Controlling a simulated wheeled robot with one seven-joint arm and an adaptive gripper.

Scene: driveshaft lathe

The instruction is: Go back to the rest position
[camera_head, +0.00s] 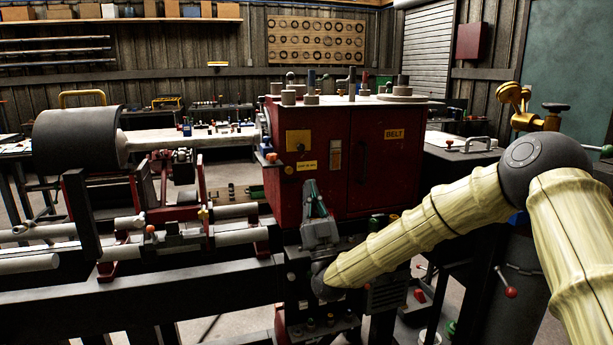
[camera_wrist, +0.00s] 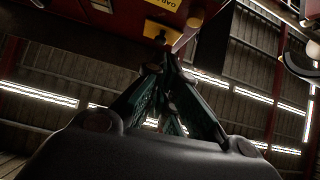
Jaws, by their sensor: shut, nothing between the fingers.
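My gripper (camera_head: 313,192) points upward in front of the red machine cabinet (camera_head: 328,160) in the head view. Its fingers are shut with nothing between them. In the wrist view my gripper (camera_wrist: 160,66) shows its fingertips close together, below a yellow plate (camera_wrist: 166,30) on a red face. The gripper appears apart from the cabinet front, but the gap is hard to judge. My arm reaches in from the right with pale ribbed links and a dark elbow.
A dark cylinder on a pale shaft (camera_head: 78,139) lies left of the cabinet. Long metal bars (camera_head: 75,228) run along a dark frame below it. Knobs and small parts stand on the cabinet top. A dark drum (camera_head: 505,265) stands at the lower right, near my arm.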

